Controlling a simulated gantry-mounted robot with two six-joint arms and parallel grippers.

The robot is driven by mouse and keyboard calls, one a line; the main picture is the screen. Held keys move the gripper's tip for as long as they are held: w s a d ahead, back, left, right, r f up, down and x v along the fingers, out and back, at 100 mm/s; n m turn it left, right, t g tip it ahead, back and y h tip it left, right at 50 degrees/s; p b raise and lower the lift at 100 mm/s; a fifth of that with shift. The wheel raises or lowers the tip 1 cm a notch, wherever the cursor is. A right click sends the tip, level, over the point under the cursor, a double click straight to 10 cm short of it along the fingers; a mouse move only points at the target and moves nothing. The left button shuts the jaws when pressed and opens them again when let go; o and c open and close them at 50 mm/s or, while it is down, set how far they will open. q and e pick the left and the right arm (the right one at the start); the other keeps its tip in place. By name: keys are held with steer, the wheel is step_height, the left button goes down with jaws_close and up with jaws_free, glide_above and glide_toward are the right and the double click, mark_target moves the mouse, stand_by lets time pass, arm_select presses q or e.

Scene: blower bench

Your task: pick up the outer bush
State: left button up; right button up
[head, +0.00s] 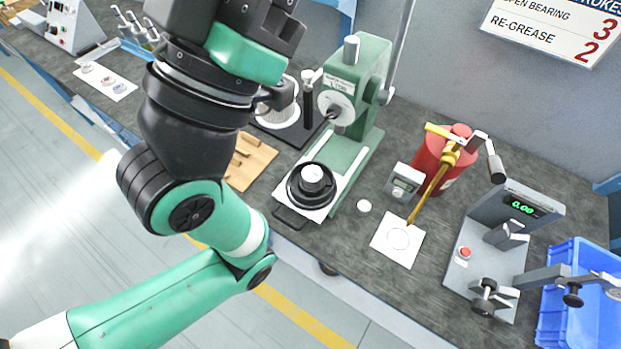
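I cannot tell for certain which part is the outer bush. Small ring-shaped parts (108,80) lie on a white card (124,92) at the upper left, too small to tell apart. A dark round part with a pale knob (312,178) sits on the base of the green press. My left arm rises from the lower left and fills the left middle. Its dark end reaches the top edge, and I cannot make out its fingertips or anything held. My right gripper is not in view.
The green arbor press (358,75) stands mid-bench. Right of it are a small grey meter (403,182), a red canister (436,158), a white square sheet (398,240), a grey fixture with a display (515,208) and a blue bin (575,318). A wooden block (250,160) lies left.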

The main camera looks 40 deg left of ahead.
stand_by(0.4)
arm_select(q)
steer(key=o, duration=0.6)
steer(key=shift+c, duration=0.2)
